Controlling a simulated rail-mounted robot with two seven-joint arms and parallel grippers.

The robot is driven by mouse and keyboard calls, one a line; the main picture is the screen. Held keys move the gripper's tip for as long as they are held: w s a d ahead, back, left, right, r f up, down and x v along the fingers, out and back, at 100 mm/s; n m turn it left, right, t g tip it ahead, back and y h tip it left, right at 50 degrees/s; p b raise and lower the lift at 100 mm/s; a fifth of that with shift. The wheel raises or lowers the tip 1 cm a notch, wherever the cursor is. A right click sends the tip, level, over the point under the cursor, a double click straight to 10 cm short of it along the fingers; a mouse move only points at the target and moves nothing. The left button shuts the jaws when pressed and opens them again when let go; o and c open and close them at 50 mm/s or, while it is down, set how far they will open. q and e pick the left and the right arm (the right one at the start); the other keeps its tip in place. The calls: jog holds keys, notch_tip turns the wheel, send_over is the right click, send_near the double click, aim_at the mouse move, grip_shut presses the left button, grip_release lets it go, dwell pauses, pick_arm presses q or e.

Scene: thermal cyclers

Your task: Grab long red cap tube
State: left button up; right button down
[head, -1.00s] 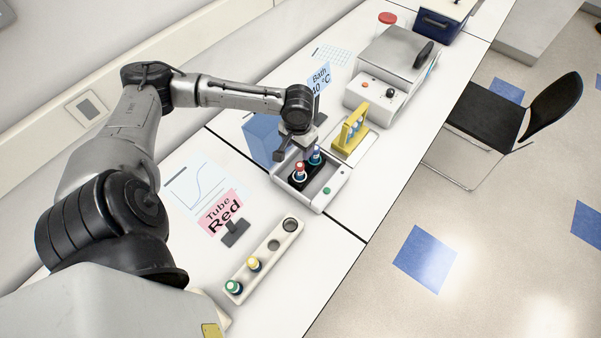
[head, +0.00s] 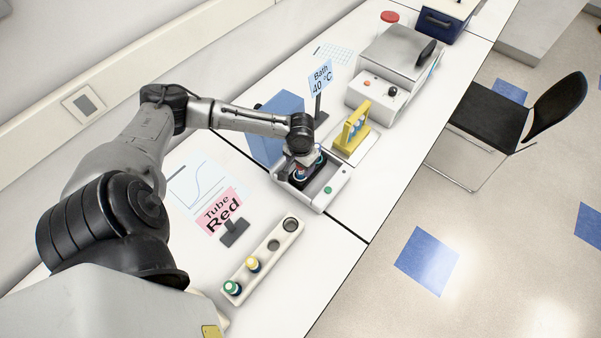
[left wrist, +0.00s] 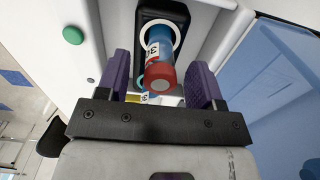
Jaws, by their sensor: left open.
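The red cap tube (left wrist: 160,75) stands in a black holder (left wrist: 184,18) in the left wrist view, its red cap towards the camera. My left gripper (left wrist: 160,78) is open, with one purple finger on each side of the tube and gaps beside the cap. In the head view my left gripper (head: 301,160) is over the small white bath device (head: 334,189), and it mostly hides the red cap tube. My right gripper is not in view.
A white rack (head: 262,258) with green-capped and yellow-capped tubes lies in front. A "Tube Red" sign (head: 220,212) stands on the left and a "Bath 40 °C" sign (head: 320,77) behind. A yellow rack (head: 352,127) and a blue box (head: 279,127) are close by.

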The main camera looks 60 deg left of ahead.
pick_arm(q)
notch_tip(320, 180, down, 2)
jog(key=shift+f, duration=0.1)
jog(key=shift+c, duration=0.2)
jog(key=c, duration=0.9)
jog(key=shift+r, duration=0.25)
jog(key=shift+c, duration=0.2)
